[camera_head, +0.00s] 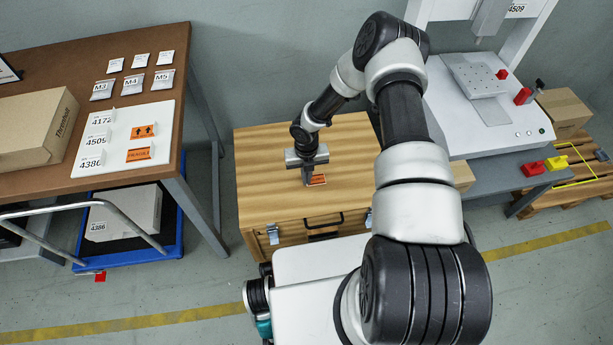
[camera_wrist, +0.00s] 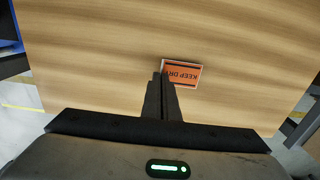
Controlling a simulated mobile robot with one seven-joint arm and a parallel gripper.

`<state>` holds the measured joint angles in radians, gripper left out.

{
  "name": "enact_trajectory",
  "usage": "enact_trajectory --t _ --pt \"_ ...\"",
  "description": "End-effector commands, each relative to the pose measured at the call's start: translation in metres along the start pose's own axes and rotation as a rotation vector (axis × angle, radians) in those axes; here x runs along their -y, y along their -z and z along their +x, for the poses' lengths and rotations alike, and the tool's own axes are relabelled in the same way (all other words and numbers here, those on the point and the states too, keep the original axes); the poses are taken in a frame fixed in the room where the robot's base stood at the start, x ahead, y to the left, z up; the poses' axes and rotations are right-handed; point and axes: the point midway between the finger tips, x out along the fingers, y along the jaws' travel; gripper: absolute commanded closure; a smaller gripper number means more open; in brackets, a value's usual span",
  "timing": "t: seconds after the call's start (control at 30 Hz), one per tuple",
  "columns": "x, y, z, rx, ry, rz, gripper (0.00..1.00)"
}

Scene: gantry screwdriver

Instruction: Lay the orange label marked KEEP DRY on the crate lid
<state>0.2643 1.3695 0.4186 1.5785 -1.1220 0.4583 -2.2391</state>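The orange KEEP DRY label (camera_wrist: 184,75) has a pale border and shows flat, face up and upside down in the wrist view, over the wooden crate lid. In the head view the label (camera_head: 317,180) is near the front middle of the lid (camera_head: 270,165). My gripper (camera_head: 307,182) points down at the label's left edge. In the wrist view the fingers (camera_wrist: 161,78) are close together at that edge and hide its lower left corner; they look shut on it. I cannot tell whether the label touches the lid.
The lid around the label is bare. A brown table (camera_head: 40,195) at left carries a white board (camera_head: 112,170) with a FRAGILE label (camera_head: 139,154) and an arrows label (camera_head: 144,131). A grey workbench (camera_head: 500,170) with a gantry stands at right. The crate has front latches (camera_head: 272,234).

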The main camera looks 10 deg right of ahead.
Motion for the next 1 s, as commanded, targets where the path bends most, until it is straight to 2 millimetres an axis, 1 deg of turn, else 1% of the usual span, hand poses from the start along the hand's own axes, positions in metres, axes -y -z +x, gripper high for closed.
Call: enact_trajectory --t 1.0 --pt "-0.0001 0.0003 0.0049 0.000 0.000 0.000 1.00"
